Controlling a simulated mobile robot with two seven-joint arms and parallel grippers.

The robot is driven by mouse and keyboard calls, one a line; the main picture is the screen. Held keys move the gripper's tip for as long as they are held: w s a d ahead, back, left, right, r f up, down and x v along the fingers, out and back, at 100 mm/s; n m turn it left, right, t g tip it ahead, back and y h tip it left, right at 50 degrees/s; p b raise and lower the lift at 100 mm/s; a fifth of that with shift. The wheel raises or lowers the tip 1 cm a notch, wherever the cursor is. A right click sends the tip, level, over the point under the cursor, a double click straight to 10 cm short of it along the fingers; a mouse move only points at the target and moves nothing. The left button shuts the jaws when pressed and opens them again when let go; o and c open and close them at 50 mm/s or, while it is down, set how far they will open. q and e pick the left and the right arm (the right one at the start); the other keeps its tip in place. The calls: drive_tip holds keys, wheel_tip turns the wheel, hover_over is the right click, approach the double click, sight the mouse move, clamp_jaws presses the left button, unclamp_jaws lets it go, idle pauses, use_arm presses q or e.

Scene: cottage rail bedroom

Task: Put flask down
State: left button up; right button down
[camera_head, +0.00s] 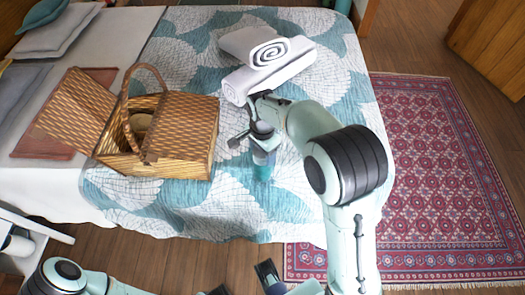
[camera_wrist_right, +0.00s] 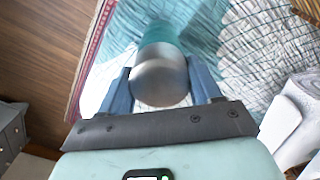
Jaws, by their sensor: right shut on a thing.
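The flask, teal with a silver-grey top, shows below my right gripper in the head view (camera_head: 263,168). In the right wrist view the flask (camera_wrist_right: 160,75) sits between the two blue fingers. My right gripper (camera_head: 252,137) is shut on it near the silver end; the gripper also shows in the wrist view (camera_wrist_right: 162,92). The flask is over the front part of the bed (camera_head: 215,215), right of the wicker basket. I cannot tell whether its base touches the quilt.
An open wicker picnic basket (camera_head: 180,165) stands left of the flask. White rolled towels (camera_head: 268,65) lie behind my right gripper. Quilt in front of the flask is clear. A red patterned rug (camera_head: 440,180) lies on the floor at the right.

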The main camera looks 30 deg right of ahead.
drive_tip(key=shift+f, duration=0.1)
drive_tip(key=shift+c, duration=1)
unclamp_jaws()
wheel_tip(320, 180, up, 12)
drive_tip(key=p, duration=0.2)
drive_tip(key=shift+r+p, duration=0.2)
drive_tip(key=shift+p, duration=0.1)
